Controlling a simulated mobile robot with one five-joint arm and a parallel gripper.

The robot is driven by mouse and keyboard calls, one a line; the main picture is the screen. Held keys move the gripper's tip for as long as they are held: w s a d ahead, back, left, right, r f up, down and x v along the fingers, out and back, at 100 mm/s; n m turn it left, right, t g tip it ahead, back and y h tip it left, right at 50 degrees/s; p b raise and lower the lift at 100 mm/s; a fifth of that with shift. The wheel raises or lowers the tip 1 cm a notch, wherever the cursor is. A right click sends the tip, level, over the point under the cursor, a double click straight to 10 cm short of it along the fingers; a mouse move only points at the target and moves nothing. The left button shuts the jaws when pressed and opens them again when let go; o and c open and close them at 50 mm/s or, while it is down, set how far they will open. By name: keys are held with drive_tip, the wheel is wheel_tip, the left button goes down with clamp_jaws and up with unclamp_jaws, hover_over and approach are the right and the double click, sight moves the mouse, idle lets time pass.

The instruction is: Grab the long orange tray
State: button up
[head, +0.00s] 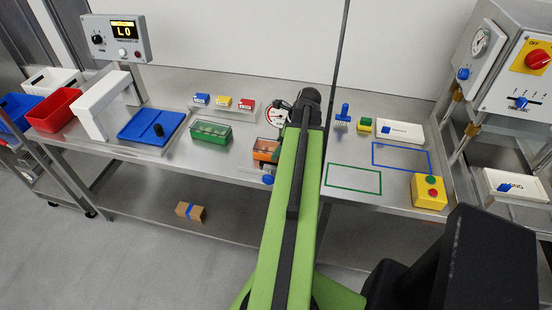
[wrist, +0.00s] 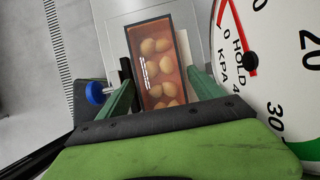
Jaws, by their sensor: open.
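The orange tray (head: 264,156) sits on the steel bench beside my arm in the head view, its right part hidden behind the arm. In the wrist view the long orange tray (wrist: 178,65) holds several round brown pieces. My gripper (wrist: 160,78) is open, with one dark green finger on each side of the tray's near part. I cannot tell whether the fingers touch its walls. In the head view the gripper is mostly hidden by my green arm.
A round pressure gauge (wrist: 275,70) fills the right of the wrist view. A green tray (head: 210,133) stands left of the orange one. A green outlined area (head: 353,192) on the bench is empty.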

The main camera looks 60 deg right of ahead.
sight(273, 146)
drive_tip(key=shift+w+f, duration=0.1)
drive_tip(key=shift+f, duration=0.1)
drive_tip(key=shift+c, duration=0.3)
drive_tip(key=c, duration=1.5)
wheel_tip(273, 146, up, 5)
drive_tip(key=p, duration=0.5)
drive_tip(key=shift+r+p, duration=0.1)
drive_tip(key=shift+p, duration=0.2)
drive_tip(key=s+d+r+p, duration=0.1)
drive_tip(key=s+r+p, duration=0.1)
drive_tip(key=s, duration=0.3)
drive_tip(key=s+d+r+p, duration=0.2)
drive_tip(key=s+r+p, duration=0.1)
drive_tip(key=s, duration=0.3)
drive_tip(key=shift+d+r+p, duration=0.3)
